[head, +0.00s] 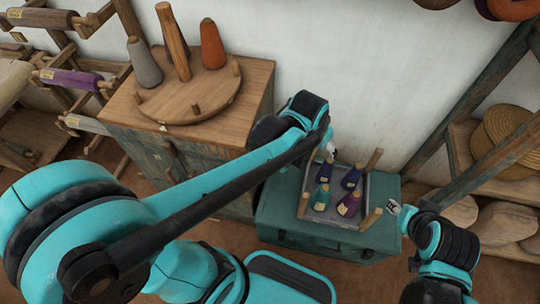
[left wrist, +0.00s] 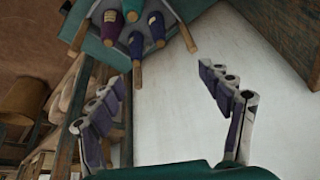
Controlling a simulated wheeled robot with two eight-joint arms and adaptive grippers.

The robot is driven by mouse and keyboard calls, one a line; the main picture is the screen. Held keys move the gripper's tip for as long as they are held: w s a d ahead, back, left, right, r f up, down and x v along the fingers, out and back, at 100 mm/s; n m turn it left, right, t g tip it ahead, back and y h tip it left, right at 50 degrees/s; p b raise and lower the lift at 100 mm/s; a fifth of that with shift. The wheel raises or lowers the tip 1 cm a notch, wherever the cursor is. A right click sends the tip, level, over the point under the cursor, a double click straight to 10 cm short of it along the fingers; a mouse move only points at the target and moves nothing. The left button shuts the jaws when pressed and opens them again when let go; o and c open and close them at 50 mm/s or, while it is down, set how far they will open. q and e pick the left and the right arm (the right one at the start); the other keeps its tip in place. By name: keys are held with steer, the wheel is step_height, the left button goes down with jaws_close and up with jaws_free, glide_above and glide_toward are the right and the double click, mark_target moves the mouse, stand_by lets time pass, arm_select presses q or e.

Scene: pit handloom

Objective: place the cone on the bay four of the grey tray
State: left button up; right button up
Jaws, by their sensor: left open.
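I cannot read any bay numbers. A grey cone (head: 145,64) and an orange-red cone (head: 212,45) stand on a round wooden board. My left gripper (left wrist: 163,78) is open and empty; in the head view its arm mostly hides it, just behind the tray. My right gripper (head: 395,208) is at the tray's right side; its jaws are unclear.
The round board (head: 195,92) with upright pegs sits on a wooden cabinet (head: 255,85) at the back left. Wooden posts rise at the tray's corners, including one (head: 371,219) at front right. The green chest (head: 275,215) stands against a white wall. Shelves with baskets (head: 515,130) are at right.

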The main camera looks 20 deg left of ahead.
arm_select(q)
steer(key=s+a+r+n+t+y, duration=0.1)
steer(key=s+a+r+n+t, duration=0.1)
steer(key=s+a, duration=0.7)
steer(key=s+r+n, duration=0.1)
steer(key=s, duration=0.1)
steer(key=shift+s+a+n+t, duration=0.3)
steer(key=shift+a+n+t, duration=0.05)
steer(key=shift+n+t, duration=0.05)
steer(key=shift+c, duration=0.3)
